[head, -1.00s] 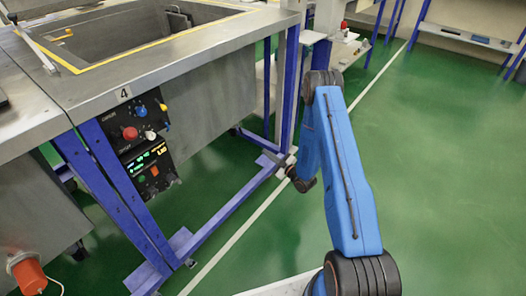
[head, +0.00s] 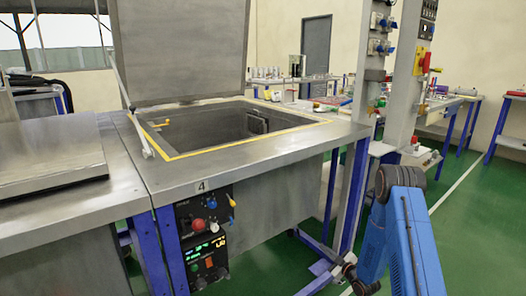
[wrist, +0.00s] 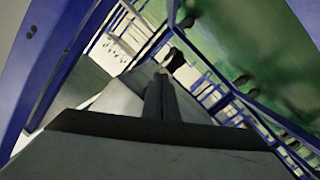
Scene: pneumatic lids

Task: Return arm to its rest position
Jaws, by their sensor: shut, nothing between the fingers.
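My gripper (head: 341,268) hangs low at the right of the head view, beside the blue leg frame of station 4 and below its top. In the wrist view its two dark fingers (wrist: 161,92) lie together, with nothing between them. My blue arm is folded at the right, its elbow at about the height of the bench top. The lid (head: 180,50) of station 4 stands raised behind the open basin (head: 215,128).
The steel bench top (head: 255,152) ends just left of my arm. A control panel (head: 205,235) with a red knob and lit displays sits under its front edge. A grey post (head: 405,75) with switches rises behind my elbow. Green floor (head: 465,235) is clear at the right.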

